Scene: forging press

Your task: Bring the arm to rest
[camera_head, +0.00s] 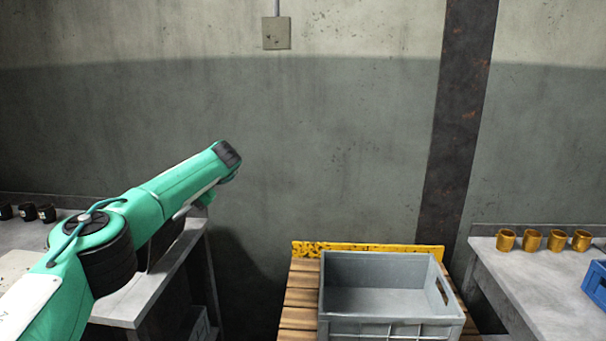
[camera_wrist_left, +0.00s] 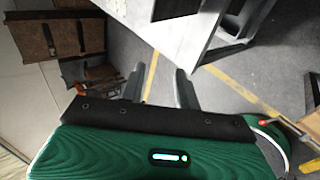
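My left arm (camera_head: 150,205) comes in from the left in the head view, stretched up and across in front of the wall, over the left bench. Its gripper is hidden behind the end of the arm there. In the left wrist view my left gripper (camera_wrist_left: 158,83) has its two fingers apart, with only floor showing between them. It holds nothing and touches nothing. My right arm and gripper are not in either view.
An empty grey crate (camera_head: 390,328) sits on a wooden pallet (camera_head: 301,300) at centre. The left bench (camera_head: 135,300) bears several black pieces. The right bench (camera_head: 520,295) holds several brass cups (camera_head: 531,240) and a blue bin (camera_head: 597,284). A yellow-lined floor (camera_wrist_left: 228,82) lies beneath the gripper.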

